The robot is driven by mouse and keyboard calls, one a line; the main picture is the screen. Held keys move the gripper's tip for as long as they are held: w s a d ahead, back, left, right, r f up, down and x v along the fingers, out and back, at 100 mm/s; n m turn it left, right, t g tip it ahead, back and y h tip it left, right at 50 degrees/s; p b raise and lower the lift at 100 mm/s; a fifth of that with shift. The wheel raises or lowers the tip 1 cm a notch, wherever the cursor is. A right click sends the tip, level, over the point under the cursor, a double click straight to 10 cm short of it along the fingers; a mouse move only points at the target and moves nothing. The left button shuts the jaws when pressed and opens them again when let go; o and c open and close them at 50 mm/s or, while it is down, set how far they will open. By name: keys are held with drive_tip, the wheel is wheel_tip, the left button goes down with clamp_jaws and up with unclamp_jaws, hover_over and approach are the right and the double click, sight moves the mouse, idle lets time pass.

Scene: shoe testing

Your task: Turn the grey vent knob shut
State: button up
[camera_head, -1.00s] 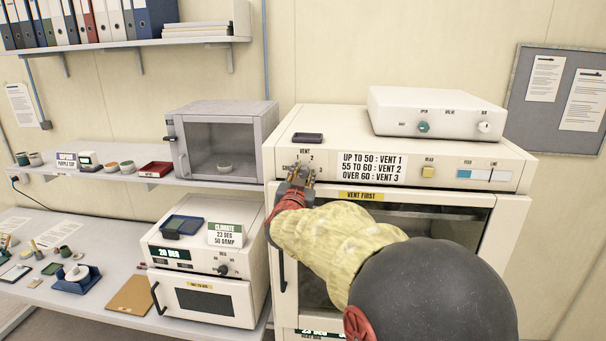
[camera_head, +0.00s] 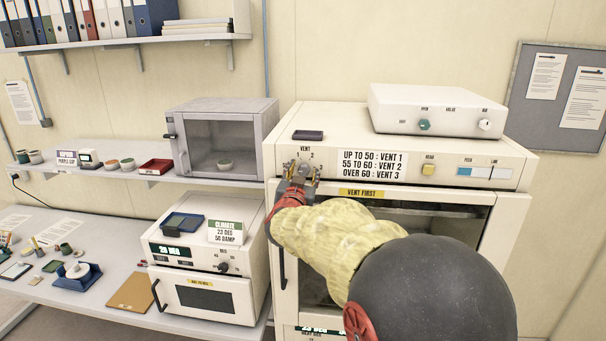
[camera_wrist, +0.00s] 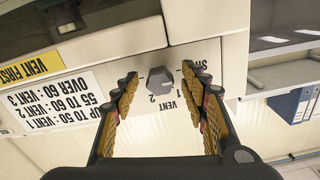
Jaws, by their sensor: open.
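The grey vent knob (camera_wrist: 160,82) shows in the wrist view on the pale front panel of the tall oven, beside the printed marks "VENT", "1", "2" and a partly covered "SHUT". Where its pointer aims is too small to tell. My gripper (camera_wrist: 161,77) is open, with one finger on each side of the knob and a visible gap to each. In the head view my gripper (camera_head: 301,173) is at the left of the oven's control panel and hides the knob.
A vent rule label (camera_head: 372,165) and a yellow button (camera_head: 428,169) are right of the knob. A dark flat item (camera_head: 308,135) and a white valve box (camera_head: 440,108) sit on the oven (camera_head: 512,203). A grey cabinet (camera_head: 176,140) stands to the left.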

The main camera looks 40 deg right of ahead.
drive_tip(key=shift+a, duration=0.1)
drive_tip(key=v, duration=1.1)
drive_tip(key=shift+s+a, duration=0.25)
drive_tip(key=shift+s, duration=0.1)
